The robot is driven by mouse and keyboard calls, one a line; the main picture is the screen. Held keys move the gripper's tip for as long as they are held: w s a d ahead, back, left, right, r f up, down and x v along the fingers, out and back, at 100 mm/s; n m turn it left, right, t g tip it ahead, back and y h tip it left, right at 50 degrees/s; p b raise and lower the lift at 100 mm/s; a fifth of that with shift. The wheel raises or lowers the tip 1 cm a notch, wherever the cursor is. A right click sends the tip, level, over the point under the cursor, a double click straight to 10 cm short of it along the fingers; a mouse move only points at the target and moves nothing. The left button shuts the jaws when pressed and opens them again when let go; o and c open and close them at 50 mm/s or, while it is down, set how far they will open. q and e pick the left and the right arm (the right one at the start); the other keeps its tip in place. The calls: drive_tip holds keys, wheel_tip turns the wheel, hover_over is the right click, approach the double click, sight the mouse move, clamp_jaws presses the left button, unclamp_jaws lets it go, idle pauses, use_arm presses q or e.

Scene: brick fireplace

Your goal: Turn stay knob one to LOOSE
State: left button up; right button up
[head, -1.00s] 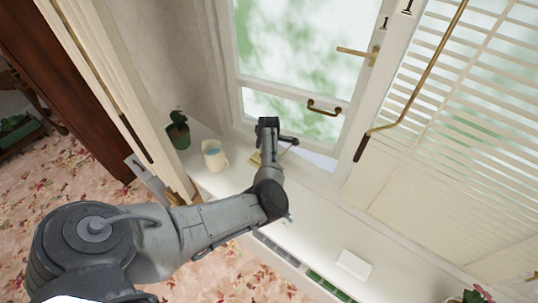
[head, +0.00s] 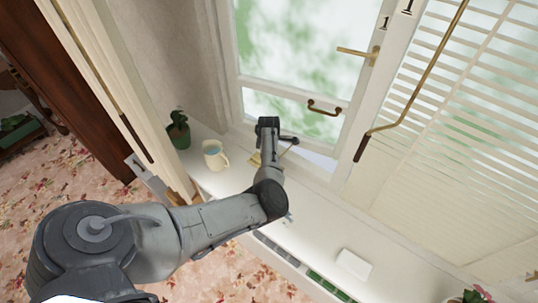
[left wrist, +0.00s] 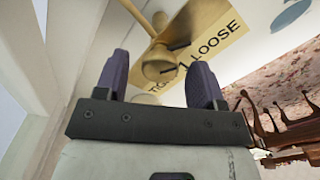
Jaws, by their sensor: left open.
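The brass stay knob (left wrist: 160,64) is in the left wrist view, on a brass stay fitting. Beside it is a yellow label (left wrist: 208,48) reading LOOSE at one end, with TIGHT partly hidden at the other. A dark line or pointer shows on the fitting near the knob. My left gripper (left wrist: 160,76) is open, its two dark fingers on either side of the knob in this view; I cannot tell whether they touch it. In the head view the yellow label (head: 256,158) shows partly behind my left arm, and the knob is hidden. My right gripper is not in view.
A cream mug (head: 214,155) and a potted plant (head: 179,131) stand on the white sill left of my gripper. The window (head: 290,50) with a brass handle (head: 357,53) is behind. A white box (head: 354,264) lies on the sill at right.

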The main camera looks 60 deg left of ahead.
use_arm(q)
wheel_tip(320, 180, up, 14)
drive_tip(key=shift+p, duration=0.4)
drive_tip(key=shift+f, duration=0.1)
idle(0.5)
idle(0.3)
